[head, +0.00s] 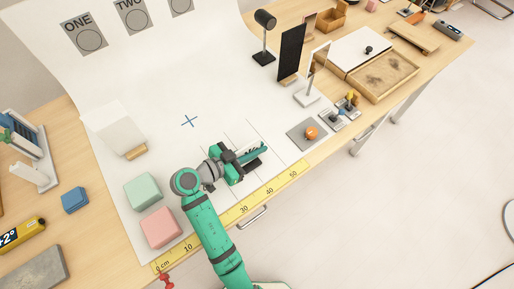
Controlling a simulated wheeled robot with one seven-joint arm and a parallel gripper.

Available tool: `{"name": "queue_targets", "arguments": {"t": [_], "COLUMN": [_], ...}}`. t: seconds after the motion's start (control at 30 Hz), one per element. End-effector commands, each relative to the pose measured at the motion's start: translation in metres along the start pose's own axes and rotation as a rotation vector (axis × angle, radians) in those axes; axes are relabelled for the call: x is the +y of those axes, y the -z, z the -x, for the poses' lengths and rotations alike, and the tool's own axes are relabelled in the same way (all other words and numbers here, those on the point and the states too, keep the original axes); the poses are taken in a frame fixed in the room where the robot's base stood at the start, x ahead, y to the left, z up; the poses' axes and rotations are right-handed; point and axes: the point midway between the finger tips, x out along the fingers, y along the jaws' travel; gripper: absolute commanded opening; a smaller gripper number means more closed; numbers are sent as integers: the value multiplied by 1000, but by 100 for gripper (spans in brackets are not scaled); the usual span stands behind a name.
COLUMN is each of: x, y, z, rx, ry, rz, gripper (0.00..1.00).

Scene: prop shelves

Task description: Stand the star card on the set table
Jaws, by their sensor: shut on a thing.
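My gripper (256,153) is low over the front middle of the white set table (165,95). It is shut on a thin thing with a dark foot (252,165). I take this for the star card, but no star shows and the jaws hide most of it. I cannot tell whether its foot touches the table. Thin lines are drawn on the white surface around it, and a blue cross (189,121) is marked farther back to the left.
A pale panel on a wooden foot (135,152), a green block (143,190) and a pink block (161,227) stand left. A yellow ruler (240,213) runs along the front. An orange ball on a grey pad (311,133), a mirror stand (307,97) and a black panel (291,52) stand right.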

Motion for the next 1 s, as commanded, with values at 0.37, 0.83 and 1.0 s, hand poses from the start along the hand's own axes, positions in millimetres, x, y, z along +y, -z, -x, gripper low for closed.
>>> {"name": "queue_targets", "arguments": {"t": [0.37, 0.83, 1.0], "x": [0, -1, -1], "y": [-2, 1, 1], "z": [-1, 47, 81], "rx": [0, 0, 0], "ry": [0, 5, 3], "rz": [0, 0, -1], "gripper": [25, 25, 25]}}
